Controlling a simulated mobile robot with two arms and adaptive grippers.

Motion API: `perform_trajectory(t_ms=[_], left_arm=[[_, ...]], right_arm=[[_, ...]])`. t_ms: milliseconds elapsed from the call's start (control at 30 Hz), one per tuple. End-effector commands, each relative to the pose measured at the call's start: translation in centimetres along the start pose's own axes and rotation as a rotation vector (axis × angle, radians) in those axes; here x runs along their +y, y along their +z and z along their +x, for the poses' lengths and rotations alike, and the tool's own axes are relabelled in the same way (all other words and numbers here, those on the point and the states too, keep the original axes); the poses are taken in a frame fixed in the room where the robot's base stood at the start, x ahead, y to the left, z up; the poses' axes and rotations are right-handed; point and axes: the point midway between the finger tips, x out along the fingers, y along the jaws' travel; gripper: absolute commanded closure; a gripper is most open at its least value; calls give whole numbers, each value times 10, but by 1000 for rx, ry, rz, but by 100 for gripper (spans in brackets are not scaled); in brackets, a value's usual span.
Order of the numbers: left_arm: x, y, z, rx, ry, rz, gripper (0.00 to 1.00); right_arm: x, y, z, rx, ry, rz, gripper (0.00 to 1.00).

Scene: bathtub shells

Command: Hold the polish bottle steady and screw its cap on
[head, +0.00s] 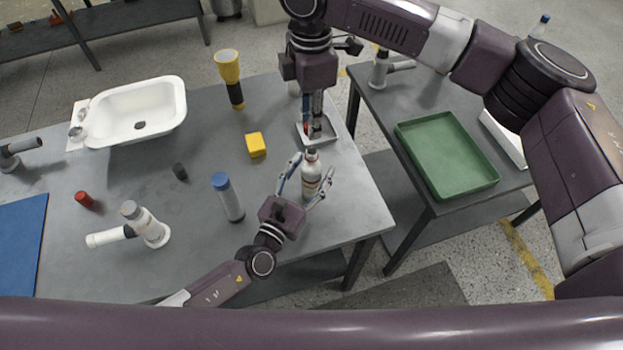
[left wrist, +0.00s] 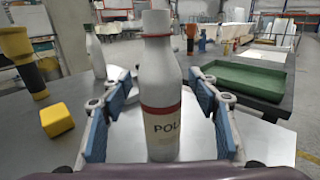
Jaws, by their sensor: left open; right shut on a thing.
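The polish bottle (head: 312,180) stands upright on the grey table near its right front edge. My right gripper (head: 316,122) is shut over a small white tray (head: 328,138) behind the bottle. What it grips, apparently the cap, is mostly hidden by its fingers.
A blue-topped grey cylinder (head: 228,197), a yellow block (head: 256,145) and a yellow-black flashlight (head: 229,72) stand left of the bottle. A white basin (head: 137,110) is farther left. A green tray (head: 447,155) is on the right table, across a gap.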

Motion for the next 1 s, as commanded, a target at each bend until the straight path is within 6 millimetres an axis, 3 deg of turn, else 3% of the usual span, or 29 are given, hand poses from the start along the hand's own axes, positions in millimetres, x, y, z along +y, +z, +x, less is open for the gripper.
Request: perform_trajectory(t_ms=[200, 700, 867, 1000], left_arm=[[0, 0, 0, -1, 0, 0, 46], [0, 0, 0, -1, 0, 0, 100], [0, 0, 0, -1, 0, 0, 100], [0, 0, 0, -1, 0, 0, 100]], right_arm=[[0, 0, 0, 0, 0, 0, 86], [0, 0, 0, 0, 0, 0, 86], [0, 0, 1, 0, 0, 0, 86], [-1, 0, 13, 0, -3, 0, 86]])
